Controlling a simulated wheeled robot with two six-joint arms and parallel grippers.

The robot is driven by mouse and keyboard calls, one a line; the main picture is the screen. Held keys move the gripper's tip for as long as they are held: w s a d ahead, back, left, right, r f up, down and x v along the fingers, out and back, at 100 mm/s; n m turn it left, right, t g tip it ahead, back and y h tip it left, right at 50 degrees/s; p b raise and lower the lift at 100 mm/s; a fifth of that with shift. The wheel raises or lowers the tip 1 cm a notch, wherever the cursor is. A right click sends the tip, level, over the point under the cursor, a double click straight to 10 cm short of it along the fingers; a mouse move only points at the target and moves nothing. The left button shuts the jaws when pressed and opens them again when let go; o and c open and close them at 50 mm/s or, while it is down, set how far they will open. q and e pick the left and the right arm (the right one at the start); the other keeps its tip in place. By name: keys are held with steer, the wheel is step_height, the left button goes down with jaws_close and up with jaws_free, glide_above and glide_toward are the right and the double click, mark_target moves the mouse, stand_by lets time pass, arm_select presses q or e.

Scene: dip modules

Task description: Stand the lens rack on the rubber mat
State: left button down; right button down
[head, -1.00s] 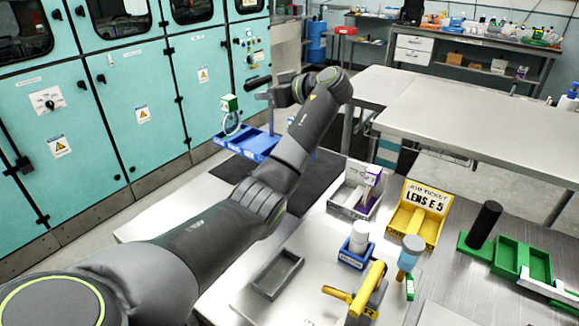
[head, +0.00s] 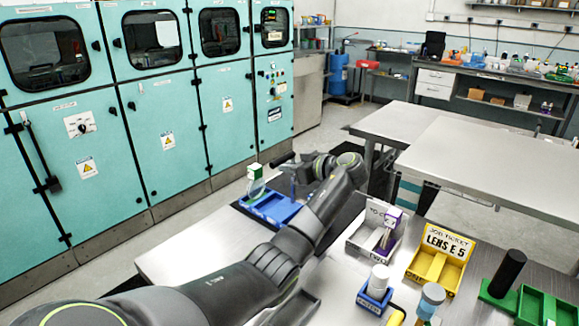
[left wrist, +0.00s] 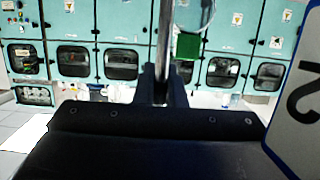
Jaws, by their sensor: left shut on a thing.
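The lens rack appears to be the blue tray (head: 274,210) with an upright post. A green block (head: 254,171) with a clear ring stands at its left side. My left gripper (head: 291,172) is shut on the post; the left wrist view shows the metal post (left wrist: 162,50) between the fingers and the green block (left wrist: 188,46) beyond. The rack looks upright, over the dark rubber mat (head: 342,214). My arm hides part of both, and I cannot tell whether rack and mat touch. My right gripper is not in view.
Right of my arm stand a white bin (head: 361,243), a yellow job-ticket tray (head: 427,264), a small blue holder (head: 374,300) with a white bottle, and a green tray (head: 534,306). Bare metal table (head: 185,245) lies left of the mat. Teal cabinets (head: 165,125) stand behind.

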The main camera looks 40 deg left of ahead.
arm_select(q)
steer(key=c, duration=1.5)
jaws_free()
steer(key=shift+f, duration=0.1)
steer(key=b+v, duration=0.2)
steer(key=v, duration=1)
steer(key=shift+r+b, duration=0.2)
steer(key=shift+b, duration=0.1)
steer(key=shift+s, duration=0.1)
